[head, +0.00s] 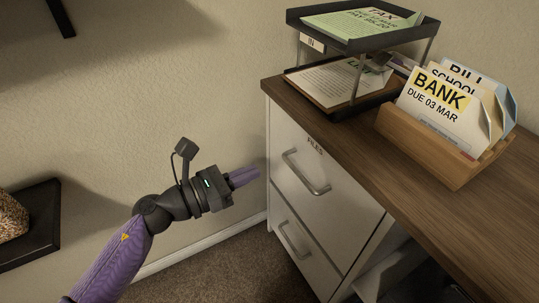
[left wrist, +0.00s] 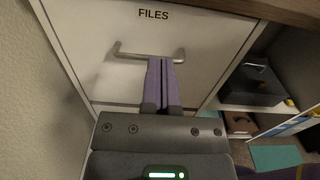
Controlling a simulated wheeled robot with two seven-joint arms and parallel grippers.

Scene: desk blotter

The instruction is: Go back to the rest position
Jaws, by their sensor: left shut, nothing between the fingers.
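My left gripper (head: 246,175) comes in from the left in the head view, with its purple fingers pointing at the white drawer cabinet. It is shut and empty, and in the head view it is at the left side of the cabinet. In the left wrist view the shut fingers (left wrist: 161,64) overlap the metal handle (left wrist: 112,52) of the drawer marked FILES (left wrist: 210,28); I cannot tell whether they touch it. The FILES drawer (head: 323,179) looks shut in the head view. My right gripper is not in view.
The wooden desk top (head: 400,180) holds a two-level paper tray (head: 345,42) and a wooden letter holder (head: 425,148) with several envelopes. A lower drawer (head: 300,246) sits under the FILES drawer. A dark shelf (head: 42,232) is on the left wall. Carpet is clear below my arm.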

